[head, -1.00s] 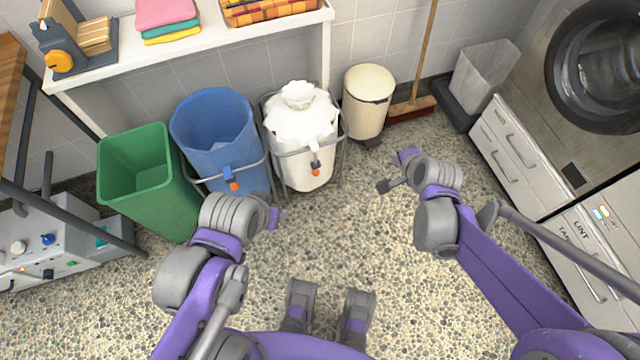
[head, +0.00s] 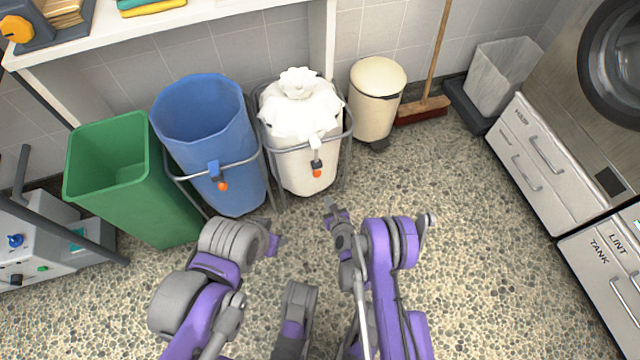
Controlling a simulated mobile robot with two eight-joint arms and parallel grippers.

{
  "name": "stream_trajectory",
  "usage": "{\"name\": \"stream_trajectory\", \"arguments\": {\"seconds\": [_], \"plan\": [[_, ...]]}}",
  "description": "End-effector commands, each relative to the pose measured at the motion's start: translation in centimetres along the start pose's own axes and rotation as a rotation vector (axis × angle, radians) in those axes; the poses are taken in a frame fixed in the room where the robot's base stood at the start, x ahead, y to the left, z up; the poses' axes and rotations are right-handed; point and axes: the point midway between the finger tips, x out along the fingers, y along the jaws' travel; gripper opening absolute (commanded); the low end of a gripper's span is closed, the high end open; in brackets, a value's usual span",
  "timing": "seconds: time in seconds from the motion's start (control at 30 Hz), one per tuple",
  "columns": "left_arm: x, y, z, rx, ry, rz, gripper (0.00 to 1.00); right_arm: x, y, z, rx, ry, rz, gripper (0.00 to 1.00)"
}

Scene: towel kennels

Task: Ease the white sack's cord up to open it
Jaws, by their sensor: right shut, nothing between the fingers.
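The white sack (head: 305,165) hangs in a grey metal frame below the shelf. Its top is gathered into a ruffled tuft (head: 296,83), so it looks closed. The rest of the cord is hard to make out. My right gripper (head: 333,211) is shut and empty, in front of and below the sack, apart from it. My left gripper (head: 278,242) is lower left of the sack, in front of the blue sack; its fingers are too small and overlapped to judge.
An open blue sack (head: 205,120) in a similar frame stands left of the white sack, and a green bin (head: 112,165) further left. A cream pedal bin (head: 376,95) stands close on the right, then a broom (head: 424,108). The speckled floor (head: 480,230) at right is clear.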

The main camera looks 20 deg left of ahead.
Motion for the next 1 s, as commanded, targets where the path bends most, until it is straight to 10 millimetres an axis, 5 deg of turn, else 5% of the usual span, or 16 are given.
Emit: {"name": "stream_trajectory", "arguments": {"seconds": [0.27,0.63,0.77,1.0], "plan": [[0.8,0.0,0.2,0.0,-0.001,0.0,0.5,2.8,0.4,-0.8,0.029,-0.006,0.002,0.0],[2.4,0.0,0.5,0.0,0.0,0.0,0.5,10.6,0.4,-0.6,0.026,-0.006,0.001,0.0],[0.7,0.0,0.1,0.0,-0.001,0.0,0.5,9.3,0.3,1.7,0.027,-0.006,0.001,0.0],[1.4,0.0,0.3,0.0,-0.001,0.0,0.5,8.9,0.3,3.0,0.027,-0.005,0.001,0.0]]}}
